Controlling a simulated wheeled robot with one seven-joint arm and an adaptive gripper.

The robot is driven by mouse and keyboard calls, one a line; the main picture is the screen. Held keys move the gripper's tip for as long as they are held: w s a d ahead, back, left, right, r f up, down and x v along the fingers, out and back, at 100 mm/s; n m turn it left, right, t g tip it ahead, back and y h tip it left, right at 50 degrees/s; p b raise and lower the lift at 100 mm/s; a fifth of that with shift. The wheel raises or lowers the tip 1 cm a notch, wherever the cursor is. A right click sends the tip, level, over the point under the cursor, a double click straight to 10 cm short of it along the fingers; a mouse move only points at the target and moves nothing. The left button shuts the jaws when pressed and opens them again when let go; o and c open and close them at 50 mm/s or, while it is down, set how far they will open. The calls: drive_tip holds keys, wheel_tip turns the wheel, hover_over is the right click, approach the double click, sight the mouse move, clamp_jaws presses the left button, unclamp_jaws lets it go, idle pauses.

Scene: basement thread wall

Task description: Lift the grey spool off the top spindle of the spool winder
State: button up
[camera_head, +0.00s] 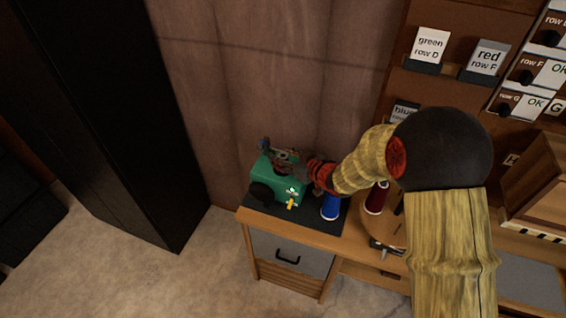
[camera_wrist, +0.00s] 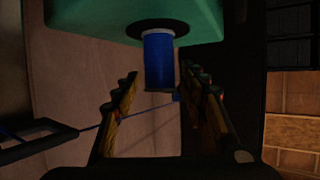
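The green spool winder (camera_head: 267,176) stands on a dark mat at the table's left end, and its green body (camera_wrist: 100,20) fills the top of the wrist view. A spool wound with blue thread (camera_wrist: 159,62) sits against a black disc on that body. I see no plainly grey spool; this one's end flange looks dark. My gripper (camera_head: 285,160) is over the winder's top and hides the spindle in the head view. In the wrist view my gripper (camera_wrist: 160,82) is open, its fingers on either side of the spool's free end, apparently not touching.
A blue spool (camera_head: 331,206) stands right of the winder, with a dark red spool (camera_head: 377,198) beyond it. A thread runs to a black frame (camera_wrist: 35,138). A tall black cabinet (camera_head: 120,110) stands left; labelled racks (camera_head: 430,48) hang on the wall.

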drive_tip(key=c, duration=0.6)
drive_tip(key=shift+c, duration=0.5)
wheel_tip(320, 180, up, 10)
drive_tip(key=p, duration=0.3)
